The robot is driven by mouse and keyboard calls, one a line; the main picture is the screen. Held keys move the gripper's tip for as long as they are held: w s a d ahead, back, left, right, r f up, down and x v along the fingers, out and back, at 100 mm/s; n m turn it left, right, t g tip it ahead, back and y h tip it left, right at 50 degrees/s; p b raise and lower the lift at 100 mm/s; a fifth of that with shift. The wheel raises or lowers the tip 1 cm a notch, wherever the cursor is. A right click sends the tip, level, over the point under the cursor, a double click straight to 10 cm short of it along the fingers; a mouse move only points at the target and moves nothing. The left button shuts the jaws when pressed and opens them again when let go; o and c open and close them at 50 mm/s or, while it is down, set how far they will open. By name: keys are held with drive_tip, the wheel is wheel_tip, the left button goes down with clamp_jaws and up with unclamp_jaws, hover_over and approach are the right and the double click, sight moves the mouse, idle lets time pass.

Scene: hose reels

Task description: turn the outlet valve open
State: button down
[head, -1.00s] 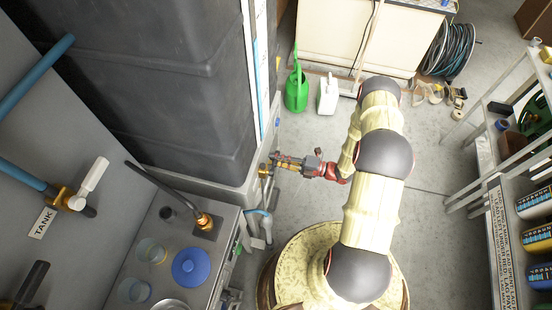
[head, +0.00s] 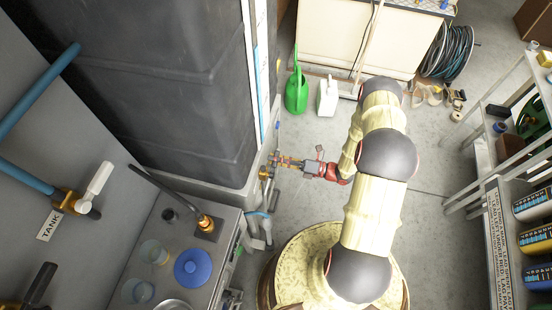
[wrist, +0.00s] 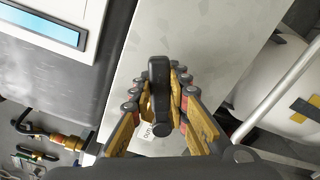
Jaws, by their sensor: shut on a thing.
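The outlet valve's dark lever handle (wrist: 159,92) stands lengthwise in the middle of the wrist view. A small white tag with partly hidden lettering (wrist: 147,132) shows behind it. My gripper (wrist: 161,85) has its yellow fingers on both sides of the handle and is shut on it. In the head view my gripper (head: 276,161) reaches left to the brass fitting (head: 265,174) low beside the dark tank (head: 170,90). The handle itself is too small and covered to make out there.
A grey bench (head: 222,250) with a blue lid (head: 192,267) stands at the lower left. A green watering can (head: 296,95) and a white jug (head: 327,97) stand on the floor beyond my gripper. A shelf rack (head: 485,160) is at right. Floor between is clear.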

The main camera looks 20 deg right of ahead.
drive_tip(key=n, duration=0.1)
drive_tip(key=r+n, duration=0.1)
drive_tip(key=s+r+n+p, duration=0.1)
drive_tip(key=shift+a+n, duration=0.35)
drive_tip(key=shift+n, duration=0.05)
drive_tip(key=n, duration=0.1)
drive_tip(key=s+n, duration=0.1)
drive_tip(key=shift+a+r+n+p, duration=0.3)
drive_tip(key=shift+a+r+n, duration=0.05)
drive_tip(key=shift+r+n, duration=0.05)
drive_tip(key=n, duration=0.1)
drive_tip(key=s+a+n, duration=0.1)
drive_tip(key=n, duration=0.1)
drive_tip(key=shift+s+r, duration=0.3)
drive_tip(key=shift+s+a+n, duration=0.25)
drive_tip(key=shift+s+n, duration=0.1)
drive_tip(key=shift+n, duration=0.5)
drive_tip(key=shift+s+a+n, duration=0.2)
drive_tip(key=shift+s+n, duration=0.15)
drive_tip(key=shift+n, duration=0.5)
drive_tip(key=c, duration=1.7)
unclamp_jaws()
drive_tip(key=shift+r, duration=0.1)
drive_tip(key=shift+d, duration=0.1)
